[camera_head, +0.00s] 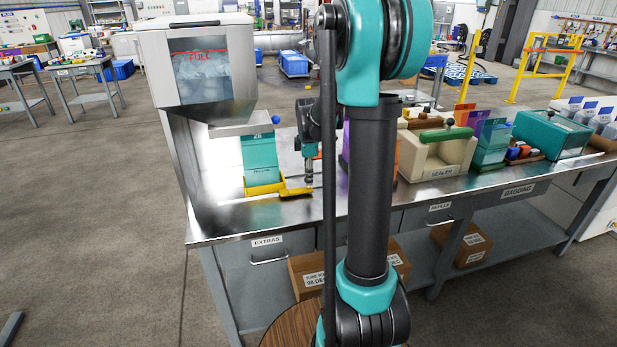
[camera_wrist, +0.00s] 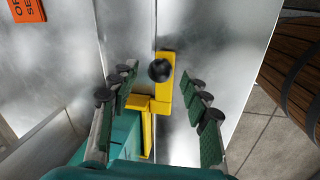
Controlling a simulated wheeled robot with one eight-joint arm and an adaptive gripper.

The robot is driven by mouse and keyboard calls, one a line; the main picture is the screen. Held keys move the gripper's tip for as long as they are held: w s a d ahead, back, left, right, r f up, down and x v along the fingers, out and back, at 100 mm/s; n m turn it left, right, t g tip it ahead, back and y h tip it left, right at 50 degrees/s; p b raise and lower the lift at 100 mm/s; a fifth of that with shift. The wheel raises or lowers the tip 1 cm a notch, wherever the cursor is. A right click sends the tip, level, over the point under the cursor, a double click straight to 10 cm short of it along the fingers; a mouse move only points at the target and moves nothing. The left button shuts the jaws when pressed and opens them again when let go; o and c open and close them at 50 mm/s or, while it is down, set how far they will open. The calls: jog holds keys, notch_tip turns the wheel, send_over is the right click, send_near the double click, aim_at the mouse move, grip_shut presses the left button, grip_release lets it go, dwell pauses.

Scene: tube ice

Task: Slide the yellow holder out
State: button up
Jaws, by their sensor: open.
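The yellow holder (camera_head: 264,188) sits on the metal bench under the ice dispenser, with a teal bag (camera_head: 260,154) standing in it. A yellow arm of the holder reaches right, to just below my gripper (camera_head: 308,180). In the wrist view, the yellow holder (camera_wrist: 165,96) carries a round black knob (camera_wrist: 159,70) near the end of its arm. My gripper (camera_wrist: 160,80) is open, its two fingers on either side of the knob, with gaps showing on both sides. The teal bag (camera_wrist: 112,150) fills the lower left of that view and hides part of the holder.
The ice dispenser (camera_head: 211,75) has a window marked FULL. A cream sealer (camera_head: 437,155) and a teal box (camera_head: 552,134) stand further right on the bench. Bare metal bench top (camera_head: 225,220) lies in front of the holder. A wooden barrel (camera_wrist: 295,80) is at the wrist view's right.

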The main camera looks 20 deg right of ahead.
jog(key=shift+w+f, duration=0.15)
jog(key=shift+f, duration=0.7)
jog(key=shift+c, duration=0.2)
grip_shut()
